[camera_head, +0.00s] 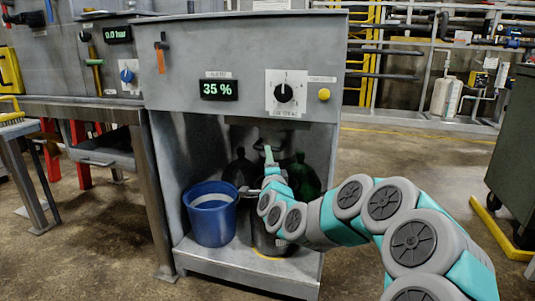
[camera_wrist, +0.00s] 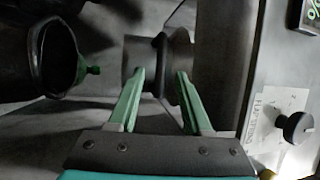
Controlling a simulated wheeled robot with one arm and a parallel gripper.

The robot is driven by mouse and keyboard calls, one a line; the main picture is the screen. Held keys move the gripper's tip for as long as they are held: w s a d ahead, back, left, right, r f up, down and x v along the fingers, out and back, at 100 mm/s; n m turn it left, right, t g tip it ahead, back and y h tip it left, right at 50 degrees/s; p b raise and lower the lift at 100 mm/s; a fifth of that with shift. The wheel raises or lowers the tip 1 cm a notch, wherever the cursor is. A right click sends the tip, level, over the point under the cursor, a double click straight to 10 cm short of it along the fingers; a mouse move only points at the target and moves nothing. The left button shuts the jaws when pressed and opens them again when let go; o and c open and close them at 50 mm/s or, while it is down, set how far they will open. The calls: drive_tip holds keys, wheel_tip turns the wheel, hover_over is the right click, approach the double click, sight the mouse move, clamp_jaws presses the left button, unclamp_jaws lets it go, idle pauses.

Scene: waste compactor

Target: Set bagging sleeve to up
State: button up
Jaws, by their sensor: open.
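What looks like the bagging sleeve, a grey cylinder (camera_wrist: 178,52) with a dark ring (camera_wrist: 161,66) around it, shows in the wrist view under the cabinet's front panel. My gripper (camera_wrist: 162,74) is open, with one green finger on each side of the dark ring. Whether the fingers touch it I cannot tell. In the head view my gripper (camera_head: 268,153) reaches into the open bay below the panel, and my arm hides part of the bay.
The front panel (camera_head: 245,60) carries a 35 % display (camera_head: 218,90), a black knob (camera_head: 284,92) and a yellow button (camera_head: 324,95). A blue bucket (camera_head: 210,222) stands at the bay's left. A dark bottle (camera_head: 239,170) and green bottle (camera_head: 303,176) stand behind.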

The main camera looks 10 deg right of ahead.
drive_tip(key=shift+s, duration=0.9)
drive_tip(key=shift+c, duration=0.4)
